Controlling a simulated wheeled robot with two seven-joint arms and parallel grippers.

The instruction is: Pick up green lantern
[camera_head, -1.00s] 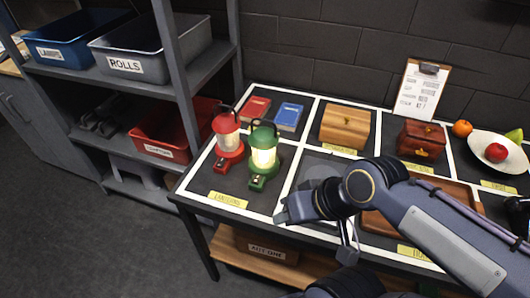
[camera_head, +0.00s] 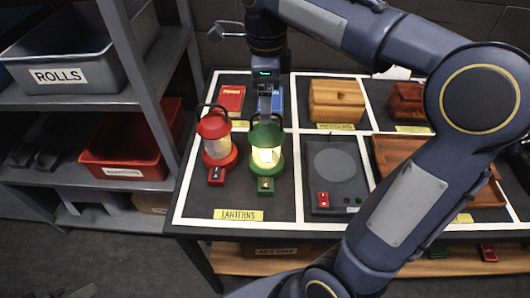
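The green lantern (camera_head: 265,157) stands upright on the table's lanterns section, its window glowing yellow. The red lantern (camera_head: 218,145) stands just left of it, its window paler. My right gripper (camera_head: 265,112) points down directly over the green lantern's top, its fingers at the handle. The gripper body covers most of the handle, so I cannot tell whether the fingers are apart or closed on it. My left gripper is not in view.
The table (camera_head: 290,228) has a lanterns label (camera_head: 238,214). A dark device (camera_head: 335,180) with a round plate is to the right. A wooden box (camera_head: 337,100) and red book (camera_head: 231,98) stand behind. Shelves with a red bin (camera_head: 125,150) are left.

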